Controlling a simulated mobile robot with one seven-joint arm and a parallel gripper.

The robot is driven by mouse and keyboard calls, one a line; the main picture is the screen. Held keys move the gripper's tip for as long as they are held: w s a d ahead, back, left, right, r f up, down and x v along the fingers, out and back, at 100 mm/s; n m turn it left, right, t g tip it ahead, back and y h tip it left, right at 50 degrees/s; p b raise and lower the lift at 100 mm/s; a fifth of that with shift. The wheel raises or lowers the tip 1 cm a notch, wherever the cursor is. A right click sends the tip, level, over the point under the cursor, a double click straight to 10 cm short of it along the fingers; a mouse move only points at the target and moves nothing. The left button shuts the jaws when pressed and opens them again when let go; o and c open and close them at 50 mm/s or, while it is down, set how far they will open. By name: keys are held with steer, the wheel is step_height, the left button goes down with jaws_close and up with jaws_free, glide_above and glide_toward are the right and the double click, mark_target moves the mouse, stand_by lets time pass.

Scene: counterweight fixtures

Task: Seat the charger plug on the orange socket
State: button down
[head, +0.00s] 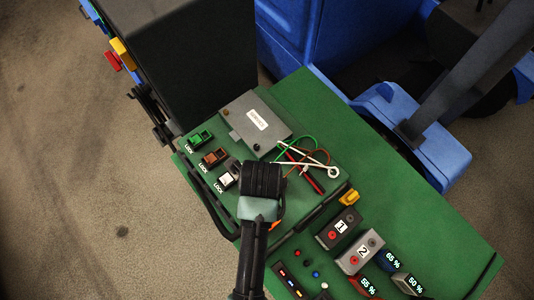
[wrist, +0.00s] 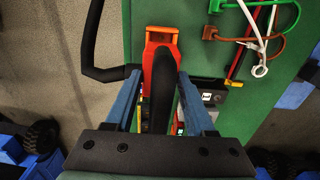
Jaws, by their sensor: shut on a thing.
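My gripper (wrist: 163,92) has its two blue fingers closed in on an orange-red body with a dark, rounded piece over it, which I take to be the charger plug. An orange housing (wrist: 160,36) shows just beyond the fingertips in the wrist view; I cannot tell whether it is part of the plug or the orange socket. A small orange sliver (head: 278,219) shows beside my gripper in the head view, where my arm hides most of the grasp. A yellow-orange block (head: 349,197) sits at the right edge of the panel. Contact between plug and socket cannot be made out.
Green, brown and white LOCK pieces (head: 215,157) line the panel's left side. A grey box (head: 256,122) and loose wires (head: 312,152) lie above my gripper. Numbered blocks (head: 361,251) stand lower right. A black handle (wrist: 102,72) borders the panel. The green top (head: 425,225) has free room at right.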

steer(key=shift+w, duration=0.3)
steer(key=shift+f, duration=0.15)
steer(key=shift+s+f, duration=0.2)
steer(key=shift+f, duration=0.1)
steer(key=f+b, duration=0.1)
steer(key=f, duration=0.2)
steer(key=shift+s+f, duration=0.1)
steer(key=shift+s, duration=0.1)
steer(key=shift+w+f+b, duration=0.1)
steer(key=shift+f+b, duration=0.6)
steer(key=shift+f, duration=0.1)
steer(key=shift+r+p, duration=0.1)
steer(key=shift+p, duration=0.5)
steer(key=shift+f+b, duration=0.95)
steer(key=shift+f, duration=0.5)
